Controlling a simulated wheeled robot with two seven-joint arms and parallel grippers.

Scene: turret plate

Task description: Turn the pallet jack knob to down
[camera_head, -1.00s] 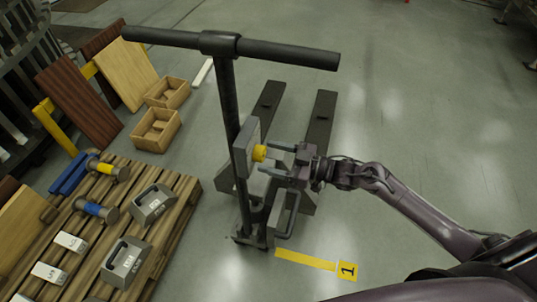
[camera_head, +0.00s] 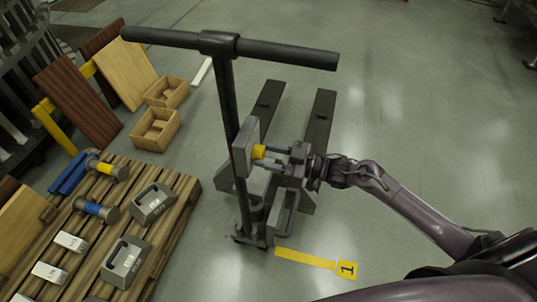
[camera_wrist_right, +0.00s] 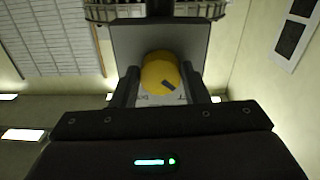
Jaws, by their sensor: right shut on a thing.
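The pallet jack (camera_head: 231,105) stands upright with its black T-handle at the top. A grey plate (camera_head: 245,140) on its column carries the yellow knob (camera_head: 258,152). My right gripper (camera_head: 264,156) reaches in from the right and is shut on the knob. In the right wrist view the yellow knob (camera_wrist_right: 158,70) sits between the two dark fingers (camera_wrist_right: 160,84), in front of the grey plate (camera_wrist_right: 192,38). A dark mark on the knob points to the lower right. Lettering below the knob is partly hidden and unreadable. My left gripper is not in view.
The jack's two forks (camera_head: 319,120) lie behind the column. A wooden pallet (camera_head: 183,190) with grey weights, hammers and white blocks stands at the left. Wooden boxes (camera_head: 155,128) and boards are beyond it. A yellow floor strip (camera_head: 305,259) lies in front; the floor at right is clear.

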